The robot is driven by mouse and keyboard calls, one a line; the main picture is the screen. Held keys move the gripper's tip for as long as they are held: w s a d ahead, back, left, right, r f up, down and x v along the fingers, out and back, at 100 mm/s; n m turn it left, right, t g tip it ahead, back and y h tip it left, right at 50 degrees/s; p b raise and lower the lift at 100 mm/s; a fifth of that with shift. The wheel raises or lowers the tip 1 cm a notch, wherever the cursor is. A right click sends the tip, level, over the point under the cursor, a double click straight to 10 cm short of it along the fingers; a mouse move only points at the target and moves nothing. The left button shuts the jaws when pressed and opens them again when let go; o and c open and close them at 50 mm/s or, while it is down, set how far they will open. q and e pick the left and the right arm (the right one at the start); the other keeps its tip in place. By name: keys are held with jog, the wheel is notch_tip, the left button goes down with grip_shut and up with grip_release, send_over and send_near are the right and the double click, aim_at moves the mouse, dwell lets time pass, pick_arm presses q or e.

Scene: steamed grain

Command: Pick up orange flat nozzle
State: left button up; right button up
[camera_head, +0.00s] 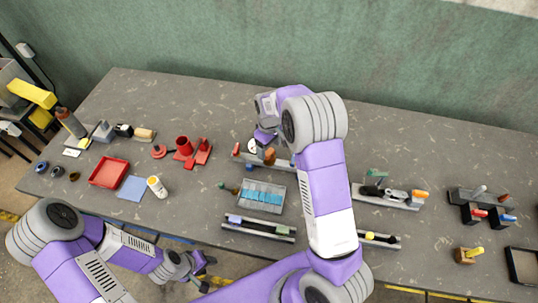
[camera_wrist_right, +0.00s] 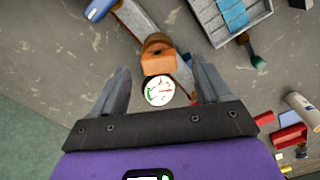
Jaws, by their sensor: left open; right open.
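An orange block-like piece, which looks like the orange flat nozzle (camera_wrist_right: 158,63), sits on a round brown body on a grey rack (camera_wrist_right: 132,15). In the head view this piece (camera_head: 270,156) is at the middle of the table, partly beside my right gripper (camera_head: 264,139). In the right wrist view my right gripper (camera_wrist_right: 161,72) is open, with its fingers on either side of the orange piece and a gap on both sides. A white round gauge (camera_wrist_right: 159,91) lies between the fingers, nearer the palm. My left gripper (camera_head: 204,272) is open and empty, low in front of the table's edge.
A grey tray with blue strips (camera_head: 262,208) stands just in front of the rack. A rack with another orange-tipped part (camera_head: 420,194) is to the right. A red tray (camera_head: 109,186), white bottle (camera_head: 157,187) and red parts (camera_head: 184,146) are to the left. The back of the table is clear.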

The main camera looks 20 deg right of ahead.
aim_at(269, 152)
notch_tip(269, 152, down, 2)
jog(key=shift+f, duration=0.1)
jog(key=shift+c, duration=0.2)
jog(key=c, duration=1.1)
notch_tip(269, 152, up, 10)
jog(key=shift+r, duration=0.1)
